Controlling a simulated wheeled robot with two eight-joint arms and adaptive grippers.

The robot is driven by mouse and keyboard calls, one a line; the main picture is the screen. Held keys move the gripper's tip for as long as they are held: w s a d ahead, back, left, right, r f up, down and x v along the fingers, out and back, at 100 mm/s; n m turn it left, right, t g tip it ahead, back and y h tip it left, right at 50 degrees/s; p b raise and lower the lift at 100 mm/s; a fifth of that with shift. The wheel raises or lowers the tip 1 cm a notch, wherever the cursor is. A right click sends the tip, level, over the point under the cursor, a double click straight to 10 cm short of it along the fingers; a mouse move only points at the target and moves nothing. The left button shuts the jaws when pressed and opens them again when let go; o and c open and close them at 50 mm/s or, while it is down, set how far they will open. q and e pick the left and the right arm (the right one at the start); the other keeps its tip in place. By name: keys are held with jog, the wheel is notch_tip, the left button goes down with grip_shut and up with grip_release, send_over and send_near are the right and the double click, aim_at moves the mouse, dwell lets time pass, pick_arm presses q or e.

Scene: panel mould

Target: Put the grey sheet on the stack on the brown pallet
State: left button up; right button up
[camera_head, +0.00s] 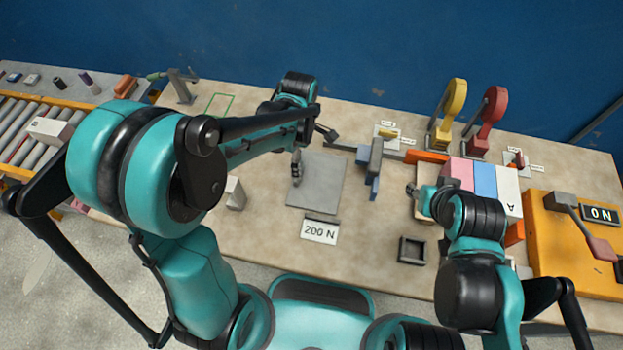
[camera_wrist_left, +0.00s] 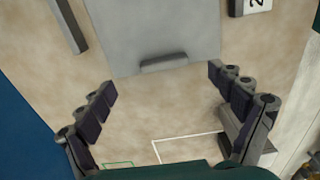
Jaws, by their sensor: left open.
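The grey sheet (camera_head: 326,178) lies flat on the table, and it also shows at the top of the left wrist view (camera_wrist_left: 150,25). A raised grey grip (camera_wrist_left: 164,63) runs along its near edge in that view. My left gripper (camera_head: 312,149) is open and empty by the sheet's far left edge; in the left wrist view its fingertips (camera_wrist_left: 162,80) are apart on either side of the grip, not touching it. My right gripper (camera_head: 424,196) is small and partly hidden beside pink, blue and white panels (camera_head: 484,178). I cannot clearly make out a brown pallet.
A 200 N sign (camera_head: 320,231) stands in front of the sheet. A blue-and-grey clamp-like device (camera_head: 372,165) is to its right. Yellow (camera_head: 452,105) and red (camera_head: 488,115) upright tools stand farther back.

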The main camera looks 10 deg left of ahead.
aim_at(318, 178)
pick_arm(q)
jog(key=f+b, duration=0.1)
jog(key=f, duration=0.1)
jog(key=f+b, duration=0.1)
jog(key=f, duration=0.1)
jog(key=f+b, duration=0.1)
jog(key=f, duration=0.2)
jog(key=shift+s+a+f, duration=0.1)
jog(key=shift+s+a, duration=0.1)
jog(key=shift+a, duration=0.05)
